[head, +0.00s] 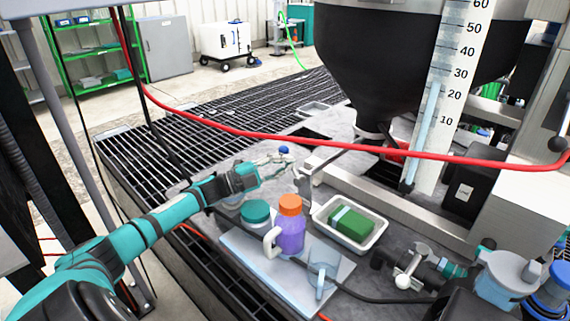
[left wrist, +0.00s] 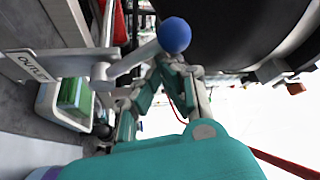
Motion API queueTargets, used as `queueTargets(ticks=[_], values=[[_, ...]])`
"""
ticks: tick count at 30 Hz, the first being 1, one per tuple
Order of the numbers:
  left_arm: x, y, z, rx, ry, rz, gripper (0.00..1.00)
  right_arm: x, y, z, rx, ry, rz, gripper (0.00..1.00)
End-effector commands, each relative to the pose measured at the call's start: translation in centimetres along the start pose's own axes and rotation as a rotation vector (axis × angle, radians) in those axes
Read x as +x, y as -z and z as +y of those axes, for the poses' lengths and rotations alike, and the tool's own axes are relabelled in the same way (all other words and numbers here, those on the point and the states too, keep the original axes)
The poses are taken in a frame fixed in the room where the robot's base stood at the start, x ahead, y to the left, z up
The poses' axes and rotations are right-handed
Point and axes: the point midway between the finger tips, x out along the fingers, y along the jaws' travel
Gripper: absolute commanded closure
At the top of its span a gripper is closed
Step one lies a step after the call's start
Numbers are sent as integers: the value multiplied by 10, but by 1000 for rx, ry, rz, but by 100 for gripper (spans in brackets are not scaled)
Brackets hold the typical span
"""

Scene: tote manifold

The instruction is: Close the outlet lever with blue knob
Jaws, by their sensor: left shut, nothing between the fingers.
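The blue knob (head: 284,150) sits at the end of the outlet lever, beside the metal outlet bracket (head: 303,180) below the hopper. In the left wrist view the knob (left wrist: 174,35) is large and near, on a grey lever arm (left wrist: 135,58) that slants up to the right from its pivot by the OUTLET plate (left wrist: 28,66). My left gripper (head: 284,160) is shut and empty, its fingertips just by the knob. In the left wrist view its fingers (left wrist: 172,68) come together just below the knob; whether they touch it I cannot tell. My right gripper is not in view.
A red hose (head: 240,131) crosses above the lever area. In front stand a purple bottle with orange cap (head: 290,232), a teal-lidded jar (head: 256,212) and a white tray (head: 368,243) with a green block. The dark hopper (head: 372,65) hangs behind, beside a scale (head: 455,85).

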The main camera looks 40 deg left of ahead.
Motion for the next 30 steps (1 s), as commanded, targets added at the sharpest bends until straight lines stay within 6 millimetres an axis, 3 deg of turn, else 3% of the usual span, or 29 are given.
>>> queueTargets(ticks=[12, 18, 25, 30], values=[[14, 24, -66, 4, 0, 2, 100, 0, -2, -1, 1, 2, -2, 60], [19, 32, -87, 1, 0, -1, 100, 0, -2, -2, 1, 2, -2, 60], [38, 39, -79, -57, -7, -125, 100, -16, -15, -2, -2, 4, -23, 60], [54, 57, -52, -147, -19, -395, 100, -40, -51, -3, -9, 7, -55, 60]])
